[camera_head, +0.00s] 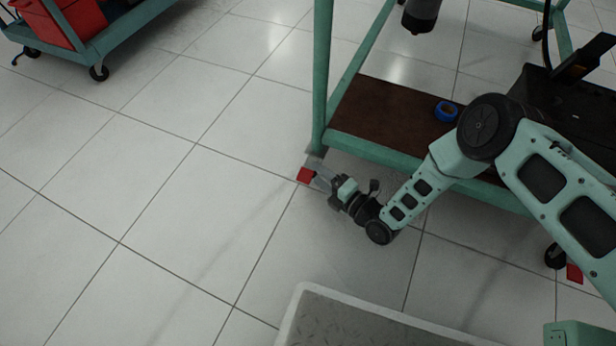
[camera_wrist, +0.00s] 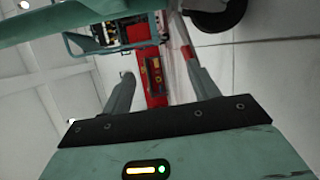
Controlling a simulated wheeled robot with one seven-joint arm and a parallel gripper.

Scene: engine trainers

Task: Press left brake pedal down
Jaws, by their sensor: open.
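The left brake pedal (camera_head: 304,175) is a small red plate at the foot of the green stand's left front post, low over the floor. My gripper (camera_head: 317,178) is low down just right of the pedal, with its fingers pointing toward it. Whether they touch cannot be told. In the wrist view my gripper (camera_wrist: 158,64) has its two fingers spread with nothing held between them. A small red piece, which looks like the pedal (camera_wrist: 187,52), shows at the right finger's tip. A dark caster wheel (camera_wrist: 218,12) is just beyond it.
The green stand (camera_head: 375,153) has a brown shelf (camera_head: 385,115) with a blue ring (camera_head: 446,111) on it, close above my arm. Another red pedal (camera_head: 574,273) is by the right caster (camera_head: 555,256). A cart with red boxes (camera_head: 62,22) is at upper left. Tiled floor on the left is clear.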

